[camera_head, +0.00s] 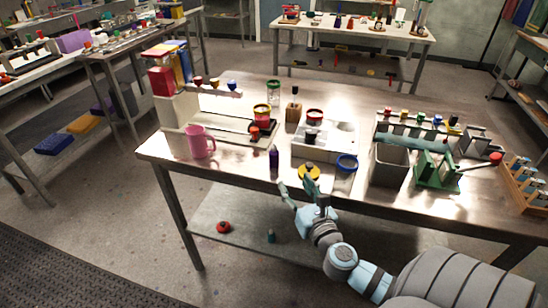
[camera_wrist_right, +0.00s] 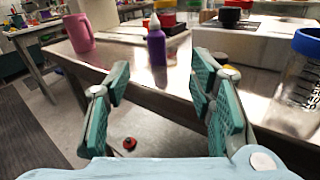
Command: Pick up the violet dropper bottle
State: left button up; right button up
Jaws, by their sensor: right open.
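The violet dropper bottle (camera_head: 273,158) stands upright near the front edge of the table, right of the pink mug (camera_head: 200,143). In the right wrist view the bottle (camera_wrist_right: 157,45) has a violet body and a pale tip, and it stands beyond my fingers, between them in the picture. My right gripper (camera_head: 297,190) is open and empty, in front of the table's front edge and apart from the bottle. Its two teal-padded fingers also show in the right wrist view (camera_wrist_right: 160,95). My left gripper is in neither view.
A yellow lid-like piece (camera_head: 309,172) lies near the table edge beside my right fingers. A clear jar with a blue rim (camera_head: 346,163) stands right of it. A white box-like unit (camera_head: 318,151) is behind. A lower shelf (camera_head: 250,222) holds a red object.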

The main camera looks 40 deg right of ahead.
aim_at(276, 155)
jog(key=shift+n+y, duration=0.3)
jog(key=shift+n, duration=0.4)
jog(key=x, duration=1)
jog(key=r+x, duration=0.1)
jog(key=x, duration=0.4)
jog(key=shift+w+a, duration=0.1)
jog(key=shift+a, duration=0.05)
grip_shut()
